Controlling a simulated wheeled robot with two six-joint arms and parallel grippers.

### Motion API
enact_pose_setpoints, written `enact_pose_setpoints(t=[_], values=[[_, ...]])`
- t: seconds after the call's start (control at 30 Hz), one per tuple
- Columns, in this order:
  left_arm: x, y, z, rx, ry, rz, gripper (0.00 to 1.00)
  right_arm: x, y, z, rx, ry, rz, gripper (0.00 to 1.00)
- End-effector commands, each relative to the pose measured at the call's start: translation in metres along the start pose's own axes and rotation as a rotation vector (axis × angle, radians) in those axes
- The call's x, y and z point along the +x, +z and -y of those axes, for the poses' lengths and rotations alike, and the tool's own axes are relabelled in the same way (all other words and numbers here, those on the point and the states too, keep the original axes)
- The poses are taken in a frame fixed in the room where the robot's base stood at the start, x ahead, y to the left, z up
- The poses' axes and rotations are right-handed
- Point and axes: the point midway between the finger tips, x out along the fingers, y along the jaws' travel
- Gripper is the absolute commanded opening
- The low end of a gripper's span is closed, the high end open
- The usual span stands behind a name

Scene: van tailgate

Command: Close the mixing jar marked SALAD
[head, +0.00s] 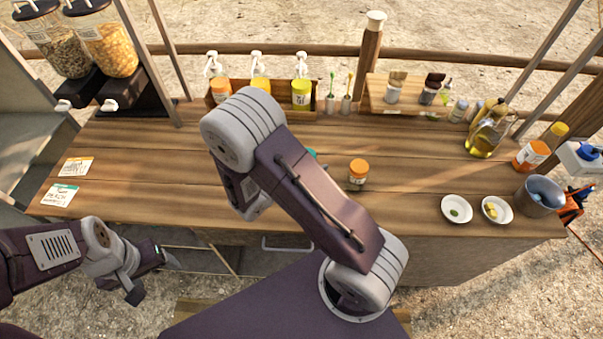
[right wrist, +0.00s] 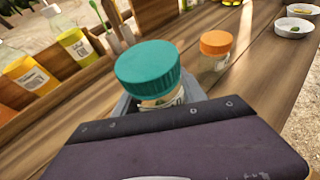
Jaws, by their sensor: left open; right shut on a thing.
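A jar with a teal lid (right wrist: 148,68) stands upright in the right wrist view. My right gripper (right wrist: 160,104) is shut around its body just below the lid. The lid sits on top of the jar; I cannot tell how tight it is. The jar's label is mostly hidden, and I cannot read SALAD on it. In the head view my right arm covers the jar except for a sliver of teal lid (head: 311,153). A jar with an orange lid (head: 357,172) stands to its right, apart from it. My left gripper (head: 152,276) is open and empty, off the counter's front edge.
A wooden rack with pump bottles (head: 301,94) stands behind, with a second rack (head: 396,98) to its right. Two white dishes (head: 457,209), a metal pot (head: 539,196) and an oil bottle (head: 486,135) are at right. Two cards (head: 60,195) lie left. The counter's left middle is clear.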

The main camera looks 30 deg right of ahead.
Motion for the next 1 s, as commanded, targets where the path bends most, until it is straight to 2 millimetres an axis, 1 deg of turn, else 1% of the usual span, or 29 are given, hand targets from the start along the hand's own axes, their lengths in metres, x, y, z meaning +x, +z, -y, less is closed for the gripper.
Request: enact_pose_setpoints(t=[0.03,0.1,0.23,0.57,0.8,1.0], values=[[-0.001,0.000,0.000,0.000,0.000,0.000,0.71,0.001,-0.005,-0.010,0.000,0.000,0.000,0.00],[-0.002,0.000,0.000,0.000,0.000,0.000,0.71,0.003,-0.012,-0.021,0.000,0.000,0.001,0.00],[-0.002,0.000,0.000,0.000,0.000,0.000,0.71,0.005,-0.019,-0.033,0.000,0.000,0.001,0.00],[-0.002,0.000,0.000,0.000,0.000,0.000,0.71,0.006,-0.022,-0.035,-0.001,0.000,0.001,0.00],[-0.001,0.000,0.000,0.000,0.000,0.000,0.71,0.019,-0.054,-0.034,-0.002,-0.001,0.001,0.00],[-0.001,0.000,0.000,0.000,0.000,0.000,0.71,0.021,-0.058,-0.035,0.000,0.000,0.001,0.00]])
